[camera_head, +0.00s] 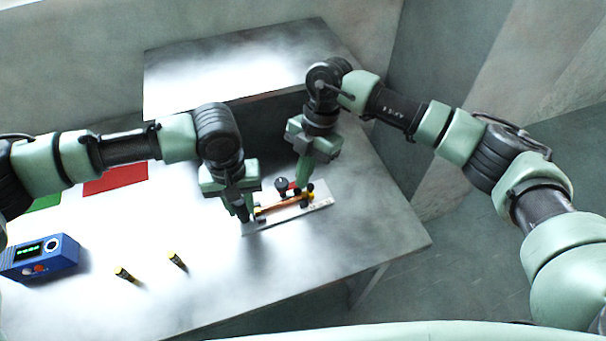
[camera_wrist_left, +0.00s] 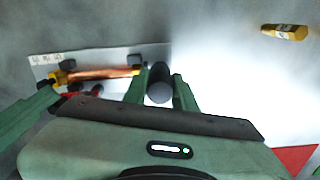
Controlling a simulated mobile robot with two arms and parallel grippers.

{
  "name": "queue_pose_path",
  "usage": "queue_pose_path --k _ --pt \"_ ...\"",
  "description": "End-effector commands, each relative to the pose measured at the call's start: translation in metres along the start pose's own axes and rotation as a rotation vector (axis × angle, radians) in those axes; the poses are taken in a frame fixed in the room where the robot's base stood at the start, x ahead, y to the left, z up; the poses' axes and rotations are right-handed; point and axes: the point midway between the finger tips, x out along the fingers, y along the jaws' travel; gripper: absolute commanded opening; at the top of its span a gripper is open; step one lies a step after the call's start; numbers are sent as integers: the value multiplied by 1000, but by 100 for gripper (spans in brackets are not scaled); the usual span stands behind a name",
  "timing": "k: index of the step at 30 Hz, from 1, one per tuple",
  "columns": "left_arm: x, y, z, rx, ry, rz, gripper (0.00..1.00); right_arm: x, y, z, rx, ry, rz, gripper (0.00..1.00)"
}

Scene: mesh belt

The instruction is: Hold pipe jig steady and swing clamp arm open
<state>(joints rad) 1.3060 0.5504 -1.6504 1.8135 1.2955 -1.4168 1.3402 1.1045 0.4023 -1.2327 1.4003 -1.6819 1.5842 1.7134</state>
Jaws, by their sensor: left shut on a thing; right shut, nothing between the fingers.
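The pipe jig is a pale flat plate (camera_head: 262,227) with a copper pipe (camera_head: 283,206) lying along it, also seen in the left wrist view (camera_wrist_left: 103,73). A red clamp part (camera_head: 293,187) and a black knob (camera_head: 281,184) are at its far side. My left gripper (camera_head: 243,214) is shut on a dark cylindrical handle (camera_wrist_left: 159,82) at the jig's left end. My right gripper (camera_head: 304,183) is shut and empty beside the clamp's right side, pointing down. I cannot tell whether it touches the clamp. The clamp arm's exact position is partly hidden.
Two small yellow-black cylinders (camera_head: 125,274) (camera_head: 178,262) lie on the table in front. A blue box with a green display (camera_head: 40,258) stands at the left. Red (camera_head: 116,180) and green (camera_head: 45,203) patches lie behind it. The table's right part is clear.

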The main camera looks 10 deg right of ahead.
Motion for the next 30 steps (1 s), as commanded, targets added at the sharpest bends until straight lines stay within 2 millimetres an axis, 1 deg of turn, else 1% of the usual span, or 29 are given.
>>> queue_pose_path --k 5,12,16,21,30 --pt "1 0 2 3 -6 -3 0 -21 8 -1 1 -6 8 0" --pt "1 0 2 3 -5 -2 0 -65 21 -10 0 -3 5 0" --pt "1 0 2 2 -5 -2 0 -83 26 -13 0 -2 4 0" --pt "1 0 2 1 -5 -2 0 -94 28 -15 0 -1 2 0" --pt "1 0 2 1 -5 -2 0 -94 29 -15 0 0 1 0"
